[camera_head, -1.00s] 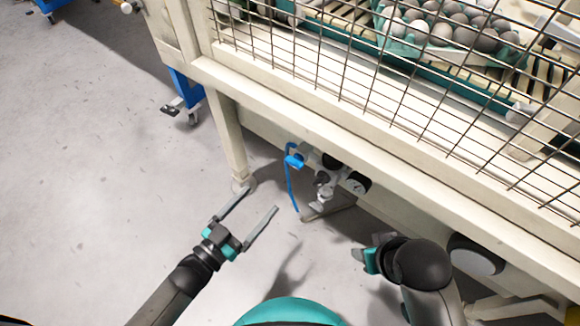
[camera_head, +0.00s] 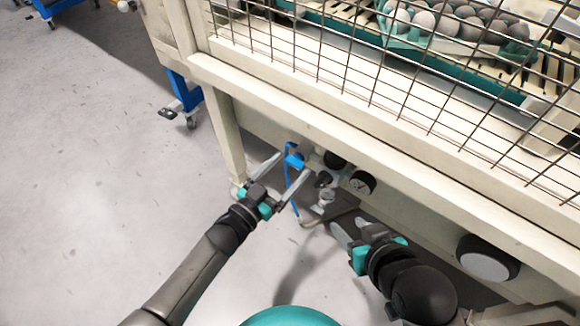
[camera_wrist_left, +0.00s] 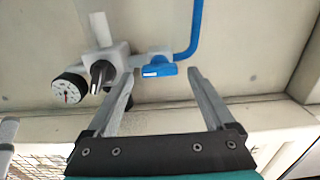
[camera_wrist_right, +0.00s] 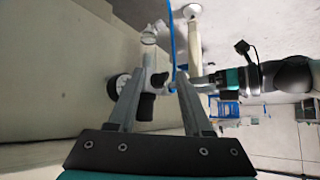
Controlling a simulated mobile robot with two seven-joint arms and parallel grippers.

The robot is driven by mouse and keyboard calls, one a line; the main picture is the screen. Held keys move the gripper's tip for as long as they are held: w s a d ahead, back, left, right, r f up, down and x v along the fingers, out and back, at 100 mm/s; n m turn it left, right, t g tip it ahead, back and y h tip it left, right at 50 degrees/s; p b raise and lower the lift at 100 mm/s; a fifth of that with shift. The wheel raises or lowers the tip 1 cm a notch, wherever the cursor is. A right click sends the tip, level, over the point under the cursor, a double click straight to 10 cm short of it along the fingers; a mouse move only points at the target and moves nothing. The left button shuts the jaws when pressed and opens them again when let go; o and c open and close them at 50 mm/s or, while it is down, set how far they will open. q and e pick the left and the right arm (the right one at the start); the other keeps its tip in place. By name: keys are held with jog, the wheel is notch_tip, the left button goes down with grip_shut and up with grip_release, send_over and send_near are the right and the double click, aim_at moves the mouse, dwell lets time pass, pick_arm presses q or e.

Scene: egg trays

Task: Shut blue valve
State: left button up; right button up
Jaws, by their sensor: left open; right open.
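The blue valve (camera_head: 293,160) is a small blue handle on the pipe fitting under the machine's front edge. In the left wrist view the blue valve (camera_wrist_left: 157,70) lies sideways on a white pipe piece, with a blue hose beside it. My left gripper (camera_head: 291,166) is open and points at the valve. In the left wrist view its fingertips (camera_wrist_left: 160,74) appear on either side of the handle; contact is not visible. My right gripper (camera_head: 350,230) is open and empty, below and to the right of the fitting.
A gauge (camera_head: 362,183) and dark knobs sit right of the valve. The blue hose (camera_head: 291,205) hangs below it. A machine leg (camera_head: 225,135) stands to the left, and the cream beam (camera_head: 300,118) overhangs the fitting. Open floor (camera_head: 90,200) lies left.

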pick_arm(q)
jog(key=shift+w+d, duration=0.45)
jog(key=shift+w, duration=0.1)
pick_arm(e)
jog(key=shift+w+a+t+y, duration=0.35)
jog(key=shift+a+t+y, duration=0.05)
jog(key=shift+a+t, duration=0.2)
pick_arm(q)
jog(key=shift+c, duration=0.4)
